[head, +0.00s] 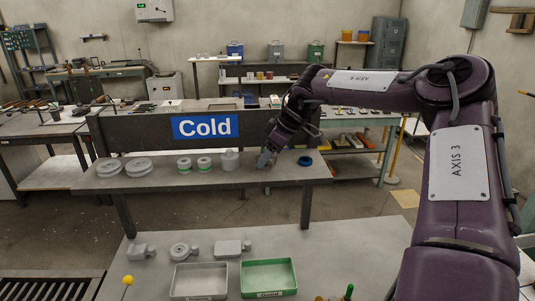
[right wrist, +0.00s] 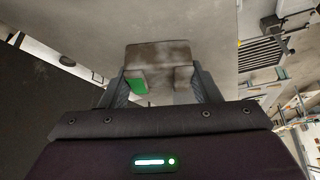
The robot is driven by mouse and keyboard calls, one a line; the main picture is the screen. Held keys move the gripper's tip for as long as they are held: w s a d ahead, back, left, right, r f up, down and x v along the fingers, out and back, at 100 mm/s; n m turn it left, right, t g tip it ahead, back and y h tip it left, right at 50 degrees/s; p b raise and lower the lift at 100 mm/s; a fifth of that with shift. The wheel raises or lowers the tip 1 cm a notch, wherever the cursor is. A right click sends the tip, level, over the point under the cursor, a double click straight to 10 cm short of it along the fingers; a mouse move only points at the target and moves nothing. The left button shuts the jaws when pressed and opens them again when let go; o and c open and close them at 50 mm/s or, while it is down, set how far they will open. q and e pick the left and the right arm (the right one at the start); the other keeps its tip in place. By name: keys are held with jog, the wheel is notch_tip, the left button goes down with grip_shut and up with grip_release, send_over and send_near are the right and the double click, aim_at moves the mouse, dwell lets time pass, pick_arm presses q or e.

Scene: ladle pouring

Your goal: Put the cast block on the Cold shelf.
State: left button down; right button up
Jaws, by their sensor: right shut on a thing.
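The Cold shelf is a grey raised board (head: 110,181) with a blue "Cold" sign (head: 205,127) on its dark back panel. My right gripper (head: 266,155) reaches over the shelf's right part. It is shut on the cast block, a small grey block (head: 263,160), just right of a pale canister. In the right wrist view, the block (right wrist: 158,53) sits between the two fingers (right wrist: 163,88), with a green patch showing near the left finger. I cannot tell whether the block touches the shelf. My left gripper is not in view.
The shelf also holds pale discs (head: 138,167), green-banded pieces (head: 204,163), the pale canister (head: 230,161) and a blue ring (head: 304,161) at the right. On the lower table stand grey castings (head: 180,251), a grey tray (head: 199,295) and a green tray (head: 268,292).

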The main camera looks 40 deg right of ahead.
jog(key=o, duration=1.1)
jog(key=shift+o, duration=0.2)
jog(key=shift+r, duration=0.1)
jog(key=shift+d+r, duration=0.15)
jog(key=shift+r, duration=0.1)
jog(key=b+v, duration=0.3)
jog(key=v, duration=0.8)
jog(key=shift+r, duration=0.2)
jog(key=shift+s+f, duration=0.1)
jog(key=shift+s, duration=0.05)
